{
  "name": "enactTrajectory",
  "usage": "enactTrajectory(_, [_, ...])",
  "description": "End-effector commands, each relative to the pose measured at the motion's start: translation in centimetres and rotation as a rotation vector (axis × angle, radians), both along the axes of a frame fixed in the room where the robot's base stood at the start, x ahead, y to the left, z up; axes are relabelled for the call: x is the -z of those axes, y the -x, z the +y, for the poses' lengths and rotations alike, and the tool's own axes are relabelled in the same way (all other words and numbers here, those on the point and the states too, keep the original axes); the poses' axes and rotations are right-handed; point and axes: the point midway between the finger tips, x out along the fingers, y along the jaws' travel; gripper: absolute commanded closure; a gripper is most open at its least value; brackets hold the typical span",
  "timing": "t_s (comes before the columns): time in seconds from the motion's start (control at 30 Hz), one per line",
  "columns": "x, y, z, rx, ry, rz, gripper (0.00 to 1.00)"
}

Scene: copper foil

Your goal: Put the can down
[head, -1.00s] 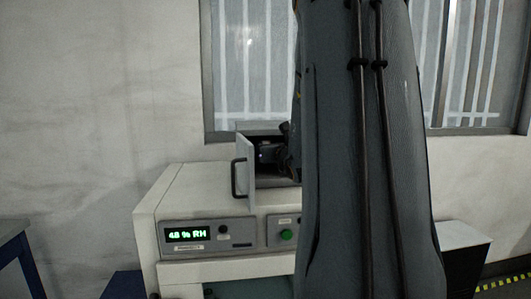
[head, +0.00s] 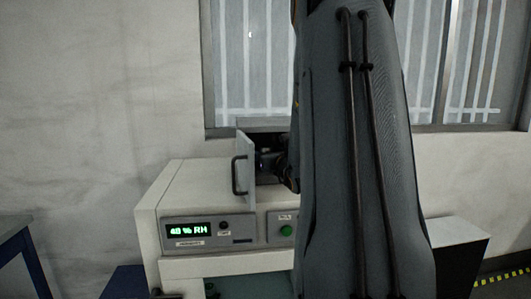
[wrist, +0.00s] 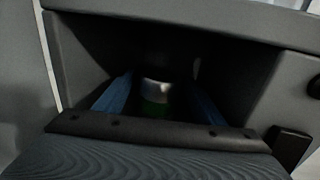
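In the wrist view, a can (wrist: 156,92) with a silvery upper part and a green lower part stands inside a dark grey compartment (wrist: 235,75). The blue fingers of my gripper (wrist: 158,82) lie on either side of it, with a dark gap seen on both sides, so the gripper looks open around or just in front of the can. The can's base is too dark to make out. In the head view, my wrist reaches into the small box behind its open door (head: 244,162); the can and fingers are hidden there.
The box stands on a pale cabinet (head: 185,190) with a green humidity display (head: 188,230) and a green button (head: 286,231). The open door, with a dark handle (head: 236,175), stands left of my wrist. A blue-legged table (head: 15,245) is at far left.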

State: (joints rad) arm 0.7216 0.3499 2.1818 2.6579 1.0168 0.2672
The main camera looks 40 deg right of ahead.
Motion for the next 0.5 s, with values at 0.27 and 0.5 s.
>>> enactTrajectory(0.27, [-0.3, 0.0, 0.0, 0.000, 0.000, 0.000, 0.37])
enactTrajectory(0.5, [-0.2, 3.1, 1.0, 0.002, 0.001, -0.001, 0.37])
